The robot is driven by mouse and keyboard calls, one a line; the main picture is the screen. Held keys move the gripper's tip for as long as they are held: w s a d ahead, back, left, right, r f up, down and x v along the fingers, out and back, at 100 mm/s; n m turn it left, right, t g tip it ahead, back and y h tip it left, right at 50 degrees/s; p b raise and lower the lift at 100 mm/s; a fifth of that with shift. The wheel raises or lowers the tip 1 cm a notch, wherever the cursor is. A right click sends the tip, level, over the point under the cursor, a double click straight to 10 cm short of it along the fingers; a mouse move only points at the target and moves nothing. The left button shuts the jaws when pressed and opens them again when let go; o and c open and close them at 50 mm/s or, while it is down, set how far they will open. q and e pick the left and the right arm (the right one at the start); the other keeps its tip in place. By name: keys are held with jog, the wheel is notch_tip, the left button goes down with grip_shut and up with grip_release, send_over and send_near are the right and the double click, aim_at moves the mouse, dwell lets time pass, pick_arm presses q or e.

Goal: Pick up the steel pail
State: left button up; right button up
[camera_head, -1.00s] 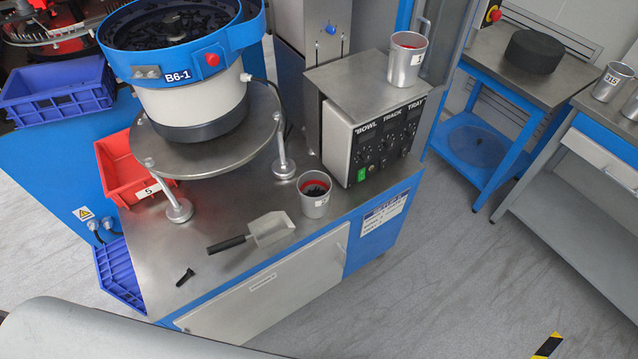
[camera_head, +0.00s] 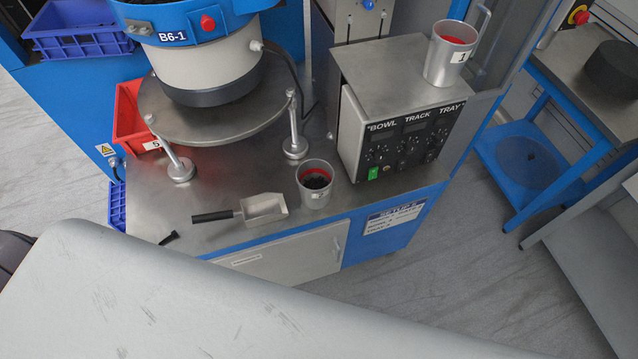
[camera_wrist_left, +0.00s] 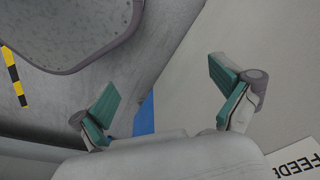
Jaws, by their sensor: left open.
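A steel pail (camera_head: 316,190) with a red inside and dark pieces in it stands upright on the bench, in front of the control box. A second steel pail (camera_head: 447,64), labelled 1 and red inside, stands on top of the control box. I cannot tell which one the task names. My left gripper (camera_wrist_left: 165,84) shows in the left wrist view with its green-padded fingers apart and nothing between them. It faces a pale panel and the floor, and no pail shows there. My right gripper is not in view.
A metal scoop (camera_head: 262,207) lies left of the bench pail, near a black bolt (camera_head: 169,238). The bowl feeder (camera_head: 205,62) and its round plate stand behind. The control box (camera_head: 400,120) stands to the right. A large pale surface, likely mine, covers the foreground.

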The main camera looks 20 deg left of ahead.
pick_arm(q)
jog(key=w+r+t+b, duration=0.1)
jog(key=w+r, duration=0.3)
jog(key=r, duration=0.4)
jog(key=w+r+n+t+y+b, duration=0.1)
jog(key=w+r+t, duration=0.1)
jog(key=w+r, duration=0.45)
jog(key=w+r+t+b, duration=0.1)
jog(key=w+r+b, duration=0.15)
jog(key=r, duration=0.75)
jog(key=m+t+h+p, duration=0.1)
jog(key=t+h, duration=0.2)
jog(key=t, duration=0.5)
send_near(307, 197)
jog(key=x, duration=0.9)
jog(key=shift+w+d, duration=0.1)
jog(key=shift+w, duration=0.3)
jog(key=shift+g, duration=0.3)
jog(key=x, duration=0.4)
jog(key=shift+w+d+p, duration=0.25)
jog(key=shift+w+p, duration=0.05)
jog(key=shift+p, duration=0.05)
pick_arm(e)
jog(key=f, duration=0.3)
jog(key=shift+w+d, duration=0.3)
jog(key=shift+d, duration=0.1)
pick_arm(q)
jog(key=shift+s, duration=0.1)
